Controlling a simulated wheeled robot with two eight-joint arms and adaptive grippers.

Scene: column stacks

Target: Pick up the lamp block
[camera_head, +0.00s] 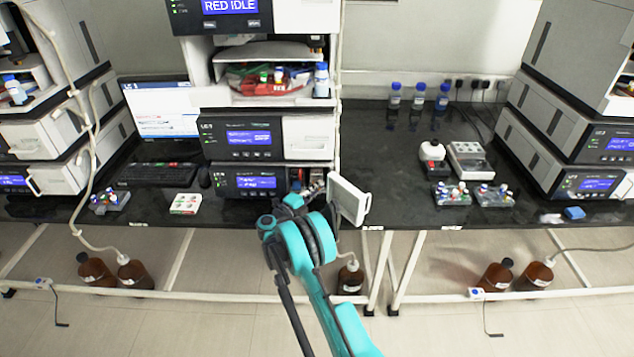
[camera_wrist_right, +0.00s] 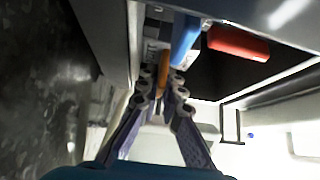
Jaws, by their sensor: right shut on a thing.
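My right gripper (camera_head: 297,198) reaches into the open front bay of the lower unit in the middle stack. In the right wrist view my right gripper (camera_wrist_right: 163,85) has its two fingers close together on a narrow orange part, which I take to be the lamp block (camera_wrist_right: 164,66). The rest of the block is hidden by the fingers and the bay's shadow. A blue part (camera_wrist_right: 185,42) is just beyond the fingertips, and a red cylinder (camera_wrist_right: 238,43) lies to its right. My left gripper is not in view.
The unit's white door (camera_head: 348,199) stands open just right of my right gripper. A white and green box (camera_head: 186,204) lies on the bench to the left. Vial racks (camera_head: 452,194) stand at the right.

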